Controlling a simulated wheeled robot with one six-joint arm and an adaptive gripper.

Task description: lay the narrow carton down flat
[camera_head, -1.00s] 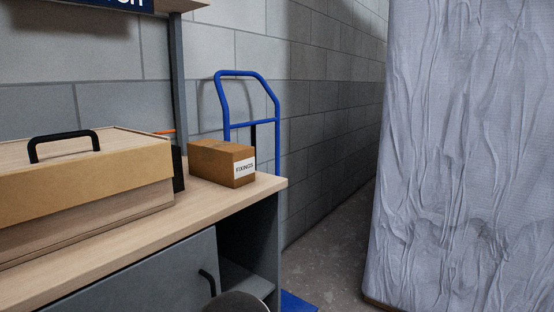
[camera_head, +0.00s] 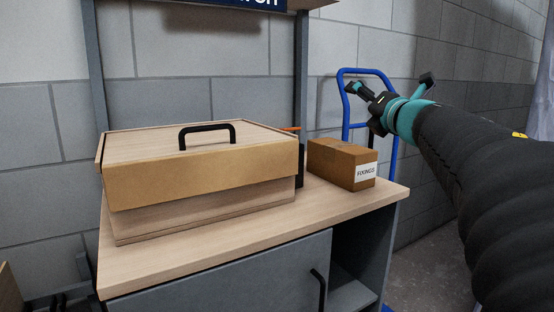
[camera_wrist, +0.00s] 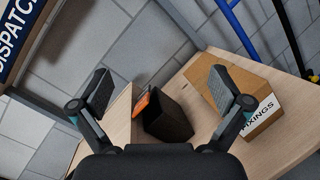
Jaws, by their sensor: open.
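The only carton on the bench is a brown one (camera_head: 333,164) with a white FIXINGS label. It stands near the right end of the bench top, its long side running back to front. It also shows in the wrist view (camera_wrist: 262,83), at the right, partly behind the right finger. I cannot tell whether it rests on its broad or narrow side. My gripper (camera_head: 393,88) is open and empty, above and to the right of the carton in the head view. In the wrist view the open fingers (camera_wrist: 162,90) are apart, with nothing between them up close.
A wooden case (camera_head: 200,185) with a black handle fills the bench's left. A dark holder (camera_wrist: 168,118) with an orange item stands between case and carton. A blue hand truck (camera_head: 345,115) leans behind. Bench top (camera_head: 290,222) is clear in front. A DISPATCH sign (camera_wrist: 18,30) hangs above.

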